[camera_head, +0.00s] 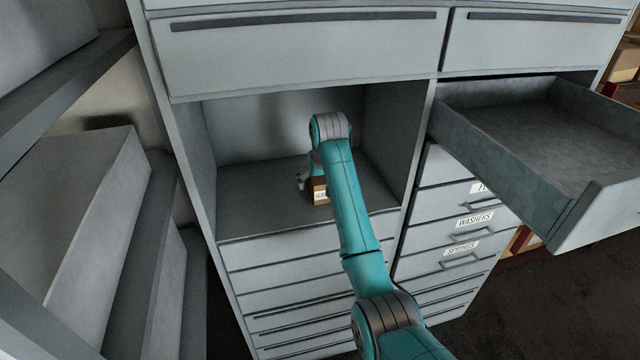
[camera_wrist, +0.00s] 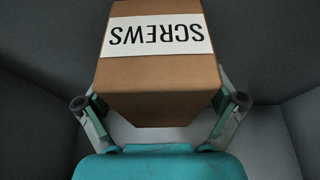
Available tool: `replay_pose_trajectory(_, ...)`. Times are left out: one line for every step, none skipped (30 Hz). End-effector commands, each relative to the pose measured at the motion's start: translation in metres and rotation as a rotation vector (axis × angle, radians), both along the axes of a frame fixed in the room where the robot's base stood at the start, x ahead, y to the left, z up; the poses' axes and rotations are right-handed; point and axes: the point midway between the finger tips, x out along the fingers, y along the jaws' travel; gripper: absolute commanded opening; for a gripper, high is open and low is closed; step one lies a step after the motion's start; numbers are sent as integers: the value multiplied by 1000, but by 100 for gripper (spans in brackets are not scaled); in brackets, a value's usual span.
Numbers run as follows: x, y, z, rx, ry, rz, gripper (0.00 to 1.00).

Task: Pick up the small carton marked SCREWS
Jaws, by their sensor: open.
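The small brown carton (camera_wrist: 158,87) with a white label reading SCREWS, upside down in the wrist view, fills the upper middle of that view. In the head view the carton (camera_head: 319,185) stands on the floor of an open cabinet compartment, mostly behind my arm. My gripper (camera_wrist: 161,103) is open, with one finger on each side of the carton in the wrist view. I cannot tell whether the fingers touch it. In the head view my gripper (camera_head: 304,181) shows only partly, beside the carton.
The compartment (camera_head: 255,213) has side walls close around my arm; its floor is otherwise clear. An open, empty drawer (camera_head: 545,130) juts out on the right, above closed drawers labelled WASHERS (camera_head: 474,220) and SPRINGS (camera_head: 461,248). Grey shelving (camera_head: 75,200) stands at the left.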

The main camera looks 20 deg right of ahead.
Motion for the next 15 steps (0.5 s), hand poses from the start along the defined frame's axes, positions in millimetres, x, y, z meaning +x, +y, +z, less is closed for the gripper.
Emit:
replay_pose_trajectory(0,0,-1,0,0,0,94)
replay_pose_trajectory(0,0,-1,0,1,0,94)
replay_pose_trajectory(0,0,-2,0,1,0,94)
replay_pose_trajectory(0,0,-2,0,0,0,94)
replay_pose_trajectory(0,0,-2,0,0,0,94)
replay_pose_trajectory(0,0,-2,0,0,0,94)
replay_pose_trajectory(0,0,-2,0,0,0,94)
replay_pose_trajectory(0,0,-2,0,0,0,94)
replay_pose_trajectory(0,0,-2,0,0,0,94)
replay_pose_trajectory(0,0,-2,0,0,0,94)
replay_pose_trajectory(0,0,-2,0,0,0,94)
replay_pose_trajectory(0,0,-2,0,0,0,89)
replay_pose_trajectory(0,0,-2,0,0,0,81)
replay_pose_trajectory(0,0,-2,0,0,0,74)
replay_pose_trajectory(0,0,-2,0,0,0,64)
